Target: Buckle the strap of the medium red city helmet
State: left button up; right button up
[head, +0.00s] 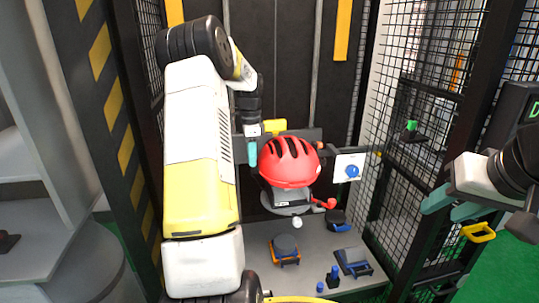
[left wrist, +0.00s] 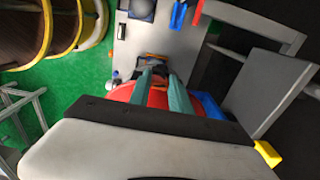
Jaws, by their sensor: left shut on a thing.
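The red helmet (head: 289,162) with dark vents sits upright on a grey support in the tower. My left gripper (head: 252,152) is at the helmet's left side, its teal fingers pointing down. In the left wrist view its fingers (left wrist: 161,82) are close together in front of the red helmet shell (left wrist: 122,92), shut on a small piece. This appears to be the helmet's strap, but it is mostly hidden between the fingers. The buckle cannot be made out. My right gripper (head: 453,207) is at the far right, outside the mesh, with its teal fingers apart and empty.
A red ball-ended lever (head: 330,203) and a white panel with a blue knob (head: 349,167) are right of the helmet. Mesh walls (head: 415,130) enclose the right side.

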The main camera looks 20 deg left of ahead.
pick_arm(q)
jog(key=shift+f, duration=0.15)
jog(key=o, duration=1.1)
jog(key=shift+c, duration=0.2)
notch_tip(320, 180, up, 8)
jog(key=shift+f, duration=0.1)
jog(key=shift+s+d, duration=0.1)
